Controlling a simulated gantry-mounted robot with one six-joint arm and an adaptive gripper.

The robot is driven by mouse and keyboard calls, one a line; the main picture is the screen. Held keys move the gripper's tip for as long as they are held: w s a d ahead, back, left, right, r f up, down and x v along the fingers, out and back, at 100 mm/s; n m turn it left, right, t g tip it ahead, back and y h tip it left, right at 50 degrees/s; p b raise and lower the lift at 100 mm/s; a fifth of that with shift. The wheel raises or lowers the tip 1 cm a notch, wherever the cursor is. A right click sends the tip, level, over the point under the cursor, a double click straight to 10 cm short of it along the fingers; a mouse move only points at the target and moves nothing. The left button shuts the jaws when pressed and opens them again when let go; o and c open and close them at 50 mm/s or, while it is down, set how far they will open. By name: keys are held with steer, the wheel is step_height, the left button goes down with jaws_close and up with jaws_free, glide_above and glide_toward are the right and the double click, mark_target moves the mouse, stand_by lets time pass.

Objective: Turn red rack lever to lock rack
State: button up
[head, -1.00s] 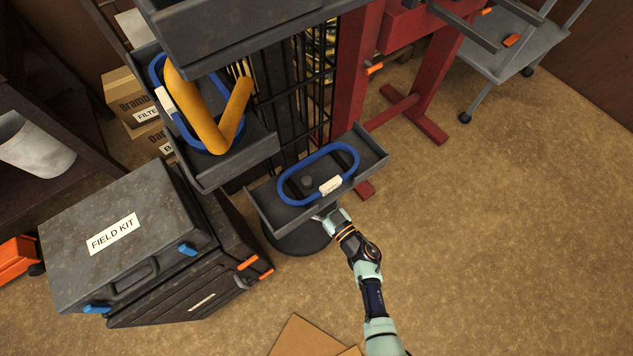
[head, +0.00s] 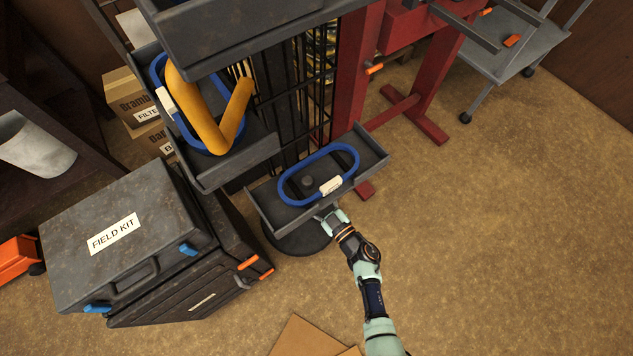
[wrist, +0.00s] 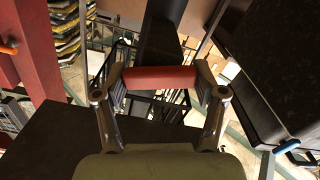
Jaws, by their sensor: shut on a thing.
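The red rack lever (wrist: 160,78) shows in the wrist view as a short red bar lying across between my fingers. My gripper (wrist: 160,92) is shut on it, with one finger at each end of the bar. In the head view my gripper (head: 325,217) is at the front edge of the lower grey rack tray (head: 267,213). The lever is hidden there under or behind the tray edge. The tray holds a blue oval ring (head: 318,150) with a white tag.
A second grey tray (head: 248,157) at left holds a blue ring and a bent yellow tube (head: 207,125). The field kit case (head: 140,240) stands at lower left. A red frame (head: 355,75) stands behind. Open floor (head: 500,230) lies to the right.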

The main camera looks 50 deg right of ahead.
steer(key=n, duration=0.3)
steer(key=shift+a+f+n, duration=0.1)
steer(key=shift+n, duration=0.3)
steer(key=n+b, duration=0.1)
steer(key=n, duration=0.2)
steer(key=shift+f+n, duration=0.1)
steer(key=shift+n, duration=0.2)
steer(key=n+b, duration=0.1)
steer(key=n, duration=0.5)
steer(key=shift+f+n+b, duration=0.1)
steer(key=shift+n+b, duration=0.2)
steer(key=o, duration=1.2)
steer(key=shift+c, duration=0.2)
steer(key=v, duration=1.2)
